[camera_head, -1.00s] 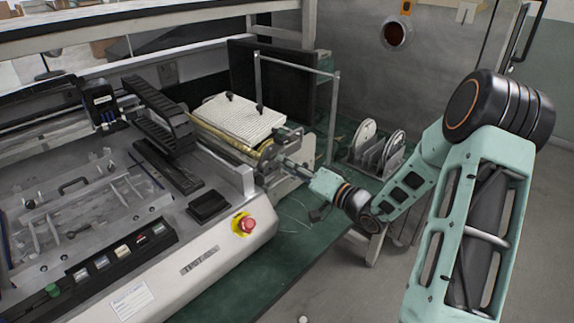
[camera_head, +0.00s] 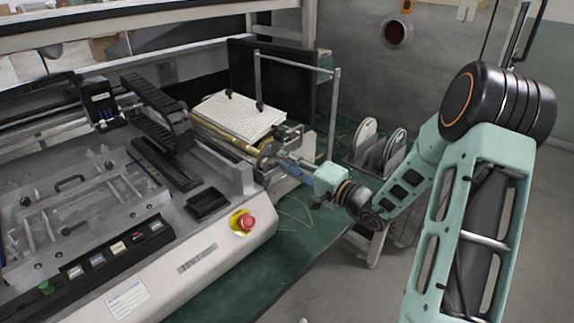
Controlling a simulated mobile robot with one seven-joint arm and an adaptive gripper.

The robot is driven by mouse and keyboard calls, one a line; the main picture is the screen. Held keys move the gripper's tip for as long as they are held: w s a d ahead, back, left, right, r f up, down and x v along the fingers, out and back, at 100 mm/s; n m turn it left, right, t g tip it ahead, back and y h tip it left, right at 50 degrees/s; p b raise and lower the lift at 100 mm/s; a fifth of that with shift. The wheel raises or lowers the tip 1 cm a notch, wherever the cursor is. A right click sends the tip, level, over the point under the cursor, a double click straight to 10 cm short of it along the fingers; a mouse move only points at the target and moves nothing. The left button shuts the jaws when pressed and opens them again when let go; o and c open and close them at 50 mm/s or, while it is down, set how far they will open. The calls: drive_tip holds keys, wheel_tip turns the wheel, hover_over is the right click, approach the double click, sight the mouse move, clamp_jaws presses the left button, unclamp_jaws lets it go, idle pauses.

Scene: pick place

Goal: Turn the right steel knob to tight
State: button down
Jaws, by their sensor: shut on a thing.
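My gripper (camera_head: 284,162) reaches in from the right to the right end of the machine, beside the brass-coloured roller (camera_head: 222,138). Its fingers are shut on a small grey part at the roller's right end, which I take to be the right steel knob (camera_head: 268,152). The fingers and the end bracket hide most of the knob, so its turn angle cannot be read. The machine (camera_head: 215,245) is a grey metal bench unit with a ribbed white pad (camera_head: 238,117) above the roller.
A red stop button (camera_head: 244,222) on a yellow base sits on the machine's front right corner. A thin metal frame (camera_head: 334,115) rises just behind my gripper. Reels in a rack (camera_head: 382,155) stand to the right. The green table (camera_head: 275,255) is bare in front.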

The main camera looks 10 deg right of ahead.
drive_tip(key=shift+m, duration=1.1)
drive_tip(key=c, duration=1.8)
unclamp_jaws()
drive_tip(key=v, duration=1.2)
